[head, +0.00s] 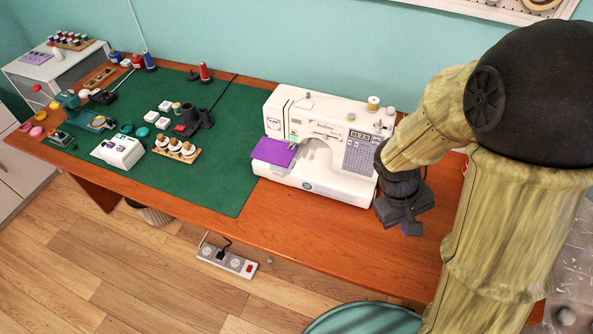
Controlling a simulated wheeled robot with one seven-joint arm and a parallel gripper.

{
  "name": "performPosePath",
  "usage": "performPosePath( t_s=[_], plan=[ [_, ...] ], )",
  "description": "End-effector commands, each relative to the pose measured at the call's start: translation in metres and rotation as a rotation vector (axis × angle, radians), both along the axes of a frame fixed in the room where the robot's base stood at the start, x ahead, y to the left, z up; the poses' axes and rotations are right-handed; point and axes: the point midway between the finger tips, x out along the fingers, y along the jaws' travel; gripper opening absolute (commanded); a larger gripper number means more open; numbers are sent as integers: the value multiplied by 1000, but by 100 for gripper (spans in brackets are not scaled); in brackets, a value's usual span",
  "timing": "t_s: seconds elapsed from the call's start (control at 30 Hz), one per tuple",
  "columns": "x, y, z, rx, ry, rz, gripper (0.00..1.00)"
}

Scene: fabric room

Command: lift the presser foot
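A white sewing machine (324,139) stands upright on the wooden table, to the right of the green mat. A purple cloth (273,150) lies on its left bed, reaching close to the needle area. The presser foot and its lever are too small to make out here. My gripper (411,229) is at the right end of the machine, over the table, pointing down. My wrist covers part of the machine's right side. The gripper's fingers are dark and small, and I cannot tell whether they are open or shut.
The wooden table (305,229) has bare room in front of the machine. The green mat (226,150) holds spools, small white boxes and a wooden spool tray (176,152). A power strip (227,261) lies below the table's front edge. A teal round seat (362,318) is at the bottom.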

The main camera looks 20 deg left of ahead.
Motion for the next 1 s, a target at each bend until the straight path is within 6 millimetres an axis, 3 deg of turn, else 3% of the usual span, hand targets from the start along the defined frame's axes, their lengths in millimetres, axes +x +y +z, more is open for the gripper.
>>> performPosePath(
  t_s=[0.03, 0.1, 0.27, 0.37, 0.47, 0.6, 0.8, 0.9, 1.0],
  plan=[
    [7, 7, -23, -73, 24, 79, 0],
    [18, 14, -38, -185, 40, 180, 0],
    [50, 40, -66, -456, 20, 413, 0],
    [72, 68, -79, -629, -36, 559, 0],
    [92, 107, -91, -799, -128, 705, 0],
    [109, 181, -104, -1021, -318, 907, 0],
    [99, 291, -116, -1238, -635, 1140, 0],
    [91, 319, -117, -1280, -728, 1194, 0],
    [88, 329, -115, -1293, -760, 1210, 0]
  ],
)
